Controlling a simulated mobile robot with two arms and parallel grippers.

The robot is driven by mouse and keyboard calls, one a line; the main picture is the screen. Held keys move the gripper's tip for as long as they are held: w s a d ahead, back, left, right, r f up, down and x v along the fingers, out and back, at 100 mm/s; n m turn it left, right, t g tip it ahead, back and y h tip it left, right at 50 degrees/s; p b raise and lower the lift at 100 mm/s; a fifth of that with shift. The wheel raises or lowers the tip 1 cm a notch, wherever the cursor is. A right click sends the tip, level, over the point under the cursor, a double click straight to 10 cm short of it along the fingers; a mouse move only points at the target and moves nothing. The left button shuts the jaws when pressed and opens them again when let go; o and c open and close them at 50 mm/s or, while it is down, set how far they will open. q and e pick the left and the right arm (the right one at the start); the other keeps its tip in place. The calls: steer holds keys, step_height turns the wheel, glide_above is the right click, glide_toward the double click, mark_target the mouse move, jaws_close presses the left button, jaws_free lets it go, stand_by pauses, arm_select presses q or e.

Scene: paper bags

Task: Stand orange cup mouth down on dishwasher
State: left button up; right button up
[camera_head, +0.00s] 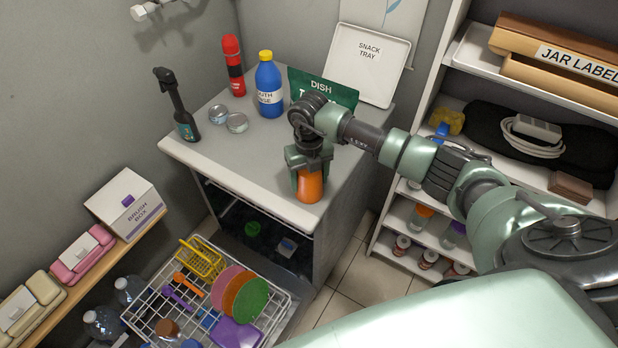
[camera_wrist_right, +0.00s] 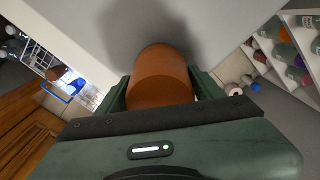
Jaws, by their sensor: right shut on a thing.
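The orange cup (camera_head: 311,187) is at the front right corner of the grey dishwasher top (camera_head: 245,158). My right gripper (camera_head: 308,170) points down and is shut on the cup from above. In the right wrist view the cup (camera_wrist_right: 160,75) sits between the two fingers (camera_wrist_right: 162,92), with a closed, flat end towards the camera. Its far end faces the dishwasher top, and I cannot tell whether it touches. The dishwasher's front is open, with a rack (camera_head: 185,300) pulled out below. My left gripper is not in view.
A snack tray (camera_head: 368,65) leans behind. The top's front left is clear.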

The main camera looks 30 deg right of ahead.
steer(key=shift+f, duration=0.3)
steer(key=o, duration=1.4)
step_height(320, 180, up, 7)
steer(key=shift+w+f+b, duration=0.1)
steer(key=shift+f+b, duration=0.05)
steer(key=shift+b, duration=1.05)
steer(key=shift+r, duration=0.6)
